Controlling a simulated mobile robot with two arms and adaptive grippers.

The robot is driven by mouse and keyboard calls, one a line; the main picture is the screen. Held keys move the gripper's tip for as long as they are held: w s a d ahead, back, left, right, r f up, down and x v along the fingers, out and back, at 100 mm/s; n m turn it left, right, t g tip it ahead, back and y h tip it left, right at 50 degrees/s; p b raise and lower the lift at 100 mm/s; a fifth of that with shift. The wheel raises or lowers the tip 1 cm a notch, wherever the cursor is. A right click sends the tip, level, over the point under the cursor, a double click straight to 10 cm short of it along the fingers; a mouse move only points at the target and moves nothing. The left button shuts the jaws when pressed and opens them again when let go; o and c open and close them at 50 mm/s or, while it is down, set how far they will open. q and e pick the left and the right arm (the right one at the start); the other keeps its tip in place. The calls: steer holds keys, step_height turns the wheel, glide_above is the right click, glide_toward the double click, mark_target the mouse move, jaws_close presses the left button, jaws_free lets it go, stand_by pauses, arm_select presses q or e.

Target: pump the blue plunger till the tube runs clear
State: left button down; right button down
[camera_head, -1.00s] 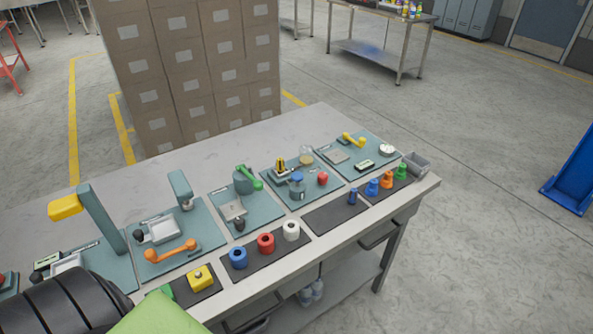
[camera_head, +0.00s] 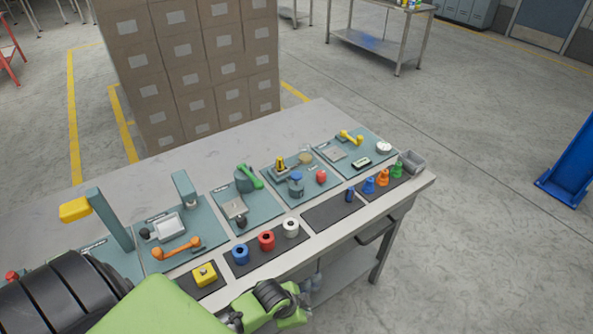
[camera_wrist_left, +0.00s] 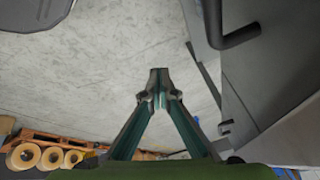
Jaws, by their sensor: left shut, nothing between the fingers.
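The blue plunger (camera_head: 296,177) tops a small grey-teal cylinder on a teal station plate (camera_head: 270,172) at the middle-right of the bench. A small round pale, see-through part (camera_head: 306,157) sits behind it. I cannot make out the tube or what is in it. My left arm reaches in at the lower left, with its wrist low in front of the bench, well short of the plunger. In the left wrist view my left gripper (camera_wrist_left: 159,90) has its fingertips together and empty, over the floor beside the bench. My right gripper is out of view.
On the same station are a yellow-black part (camera_head: 279,163) and a red knob (camera_head: 321,176). A green-handled station (camera_head: 250,178) stands to the left, and a yellow-handled one (camera_head: 350,138) to the right. Blue, red and white rings (camera_head: 266,240) line the front edge.

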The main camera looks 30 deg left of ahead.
arm_select(q)
steer(key=w+a+r+m, duration=0.1)
steer(key=w+r+m, duration=0.3)
steer(key=w+r, duration=0.1)
steer(key=w+a+r+m+t+h+p, duration=0.1)
steer(key=w+r+m, duration=0.3)
steer(key=r, duration=0.3)
steer(key=w+a+r+m+t, duration=0.1)
steer(key=w+r+m, duration=0.4)
steer(key=w+r, duration=0.1)
steer(key=shift+w+a+r+h+p, duration=0.15)
steer(key=shift+a+r+h+p, duration=0.05)
steer(key=shift+a+h+p, duration=0.1)
steer(key=w+a+r+m+t, duration=0.1)
steer(key=w+a+r+m, duration=0.3)
steer(key=w+a+r, duration=0.3)
step_height(320, 180, up, 8)
steer(key=r+m+t+y, duration=0.1)
steer(key=m+t, duration=0.1)
steer(key=m, duration=0.1)
glide_above(294, 175)
steer(key=shift+f, duration=0.3)
step_height(294, 175, down, 8)
steer(key=b, duration=0.6)
steer(key=shift+b, duration=0.3)
steer(key=shift+f, duration=0.45)
